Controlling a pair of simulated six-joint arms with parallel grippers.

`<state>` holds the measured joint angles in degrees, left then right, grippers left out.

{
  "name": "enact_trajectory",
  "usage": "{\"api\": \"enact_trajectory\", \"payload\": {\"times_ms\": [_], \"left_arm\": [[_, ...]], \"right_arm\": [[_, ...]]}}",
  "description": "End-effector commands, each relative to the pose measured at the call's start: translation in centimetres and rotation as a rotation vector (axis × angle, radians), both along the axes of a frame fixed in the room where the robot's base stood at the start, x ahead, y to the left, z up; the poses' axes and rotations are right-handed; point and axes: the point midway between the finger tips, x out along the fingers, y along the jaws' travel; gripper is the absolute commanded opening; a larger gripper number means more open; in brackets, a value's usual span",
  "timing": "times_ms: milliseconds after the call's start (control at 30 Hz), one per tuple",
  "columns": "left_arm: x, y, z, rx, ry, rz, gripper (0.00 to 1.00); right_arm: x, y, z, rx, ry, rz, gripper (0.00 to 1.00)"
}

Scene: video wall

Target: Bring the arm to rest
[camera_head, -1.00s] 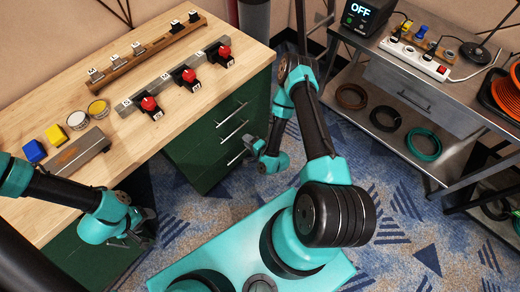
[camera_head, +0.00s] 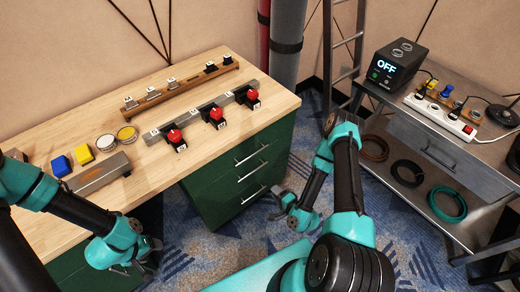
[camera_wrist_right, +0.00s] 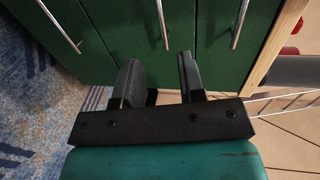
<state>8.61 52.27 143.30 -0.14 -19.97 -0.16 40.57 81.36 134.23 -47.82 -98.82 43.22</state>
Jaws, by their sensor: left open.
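My right arm reaches forward in the middle of the head view, with its gripper (camera_head: 278,203) low beside the green drawer cabinet (camera_head: 225,190). In the right wrist view, the two dark fingers of this gripper (camera_wrist_right: 160,70) stand apart with nothing between them. They point toward the green drawer fronts with metal handles. My left arm comes in from the left across the front of the wooden table. Its gripper (camera_head: 143,262) hangs just off the table's front edge, open and with no object seen in it.
The wooden table (camera_head: 190,85) carries red switches (camera_head: 175,138), a wooden rack (camera_head: 180,88), a blue block (camera_head: 61,166) and a yellow block (camera_head: 84,154). A metal shelf unit (camera_head: 440,150) at the right holds a box reading OFF (camera_head: 387,68). Carpet between them is clear.

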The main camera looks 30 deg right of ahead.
Motion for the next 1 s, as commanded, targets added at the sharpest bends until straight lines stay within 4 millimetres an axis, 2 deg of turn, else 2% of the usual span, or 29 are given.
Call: {"api": "enact_trajectory", "payload": {"times_ms": [267, 567, 767, 1000], "left_arm": [[0.0, 0.0, 0.0, 0.0, 0.0, 0.0, 0.61], [0.0, 0.0, 0.0, 0.0, 0.0, 0.0, 0.61], [0.0, 0.0, 0.0, 0.0, 0.0, 0.0, 0.61], [0.0, 0.0, 0.0, 0.0, 0.0, 0.0, 0.61]], "right_arm": [[0.6, 0.5, 0.2, -0.069, 0.041, 0.054, 0.37], [1.7, 2.5, 1.5, -0.402, 0.265, 0.341, 0.37], [0.8, 3.6, 3.5, -0.606, 0.428, 0.562, 0.37], [-2.0, 5.2, 7.4, -0.763, 0.604, 0.835, 0.37]]}}
